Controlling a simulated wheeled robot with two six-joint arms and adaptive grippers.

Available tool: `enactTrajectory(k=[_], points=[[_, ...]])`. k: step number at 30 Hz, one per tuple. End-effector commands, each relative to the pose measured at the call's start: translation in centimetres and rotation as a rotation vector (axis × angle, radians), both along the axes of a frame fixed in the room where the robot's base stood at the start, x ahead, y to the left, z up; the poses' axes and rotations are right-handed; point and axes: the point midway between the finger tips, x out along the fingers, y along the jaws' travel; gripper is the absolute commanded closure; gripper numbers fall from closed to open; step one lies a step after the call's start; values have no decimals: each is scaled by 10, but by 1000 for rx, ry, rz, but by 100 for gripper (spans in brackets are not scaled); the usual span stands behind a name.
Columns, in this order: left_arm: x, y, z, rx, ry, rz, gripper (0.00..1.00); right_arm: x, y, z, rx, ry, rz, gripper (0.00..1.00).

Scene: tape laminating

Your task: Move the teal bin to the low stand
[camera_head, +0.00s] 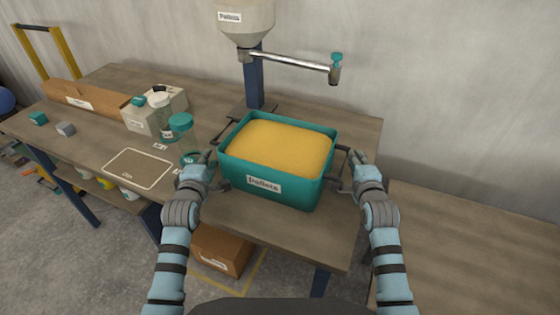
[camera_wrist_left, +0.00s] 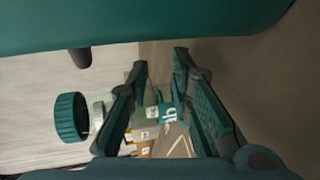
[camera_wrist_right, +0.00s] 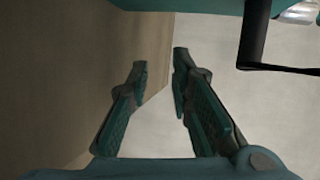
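The teal bin (camera_head: 308,190), labelled "Pellets" and filled with yellow pellets, sits upright on the wooden workbench. A dark handle (camera_head: 343,149) sticks out on its right side, and it also shows in the right wrist view (camera_wrist_right: 254,45). My left gripper (camera_head: 208,170) is open and empty beside the bin's left side. My right gripper (camera_head: 347,170) is open and empty beside the right side. In the wrist views, nothing lies between the left fingers (camera_wrist_left: 160,65) or the right fingers (camera_wrist_right: 160,65). A lower wooden surface (camera_head: 470,250) at the right looks like the low stand; its top is bare.
A hopper (camera_head: 246,22) on a blue post with a spout arm (camera_head: 295,63) stands behind the bin. Teal-lidded jars (camera_head: 181,124) stand close left of the bin. A cardboard box (camera_head: 222,250) is under the bench (camera_head: 280,238).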

Motion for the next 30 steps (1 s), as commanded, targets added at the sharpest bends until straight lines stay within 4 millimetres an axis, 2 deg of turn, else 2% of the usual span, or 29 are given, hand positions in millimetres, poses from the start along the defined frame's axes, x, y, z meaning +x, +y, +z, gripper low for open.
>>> enactTrajectory(k=[4, 14, 17, 22, 30], points=[[-1, -13, 0, -2, -1, 0, 80, -1, 13, 1, 1, -2, 2, 80], [-1, -15, 0, 0, -1, 0, 80, -1, 16, 1, -1, -2, 1, 80], [-1, -23, 0, -2, -1, 0, 80, -1, 23, 0, 1, -1, 2, 80], [-2, -25, 0, -9, 0, -2, 80, -2, 25, 0, 2, 0, 3, 80], [-1, -26, 18, -14, -7, -3, 80, -1, 26, 15, 3, -1, 4, 80]])
